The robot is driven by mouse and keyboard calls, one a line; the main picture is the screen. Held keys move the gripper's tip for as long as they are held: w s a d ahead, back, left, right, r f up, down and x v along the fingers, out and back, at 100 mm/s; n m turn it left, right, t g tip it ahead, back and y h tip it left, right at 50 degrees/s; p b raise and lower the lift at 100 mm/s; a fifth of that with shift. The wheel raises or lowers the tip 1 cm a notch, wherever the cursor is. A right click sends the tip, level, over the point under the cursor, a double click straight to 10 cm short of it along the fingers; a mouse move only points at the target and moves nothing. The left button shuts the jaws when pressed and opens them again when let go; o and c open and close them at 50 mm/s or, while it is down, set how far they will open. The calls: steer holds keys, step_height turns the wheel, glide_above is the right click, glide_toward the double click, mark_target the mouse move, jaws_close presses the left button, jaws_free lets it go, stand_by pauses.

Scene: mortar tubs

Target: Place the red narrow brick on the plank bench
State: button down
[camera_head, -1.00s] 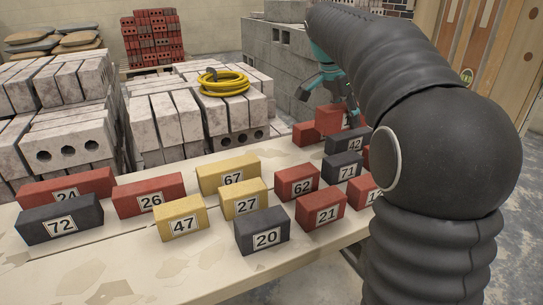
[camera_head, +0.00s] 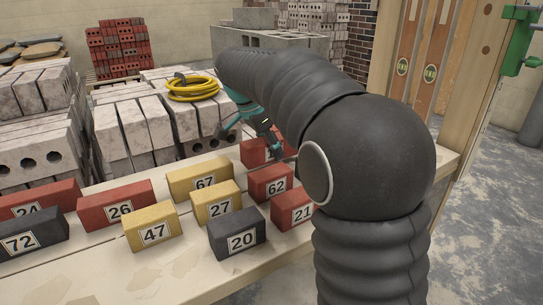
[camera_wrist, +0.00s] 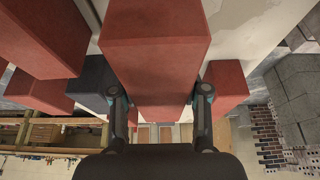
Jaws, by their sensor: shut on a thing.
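My gripper (camera_head: 248,122) is at the far end of the pale bench (camera_head: 150,275), partly hidden by my arm. In the wrist view, my gripper (camera_wrist: 159,92) is shut on a red brick (camera_wrist: 155,55), with one finger on each side. In the head view, a red brick (camera_head: 254,153) with a partly hidden label shows just below the gripper. I cannot tell there whether it is the held one, or whether the held brick touches the bench.
Red bricks 62 (camera_head: 270,183) and 21 (camera_head: 291,211), yellow 27 (camera_head: 214,205) and dark 20 (camera_head: 236,236) stand near my arm. More bricks line the bench to the left. Grey block stacks (camera_head: 150,120) stand behind it. The front strip is bare.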

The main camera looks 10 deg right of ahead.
steer(key=shift+f, duration=1.05)
steer(key=shift+f, duration=0.15)
steer(key=c, duration=0.6)
jaws_free()
steer(key=p+v, duration=0.2)
steer(key=v, duration=1)
steer(key=shift+s, duration=0.1)
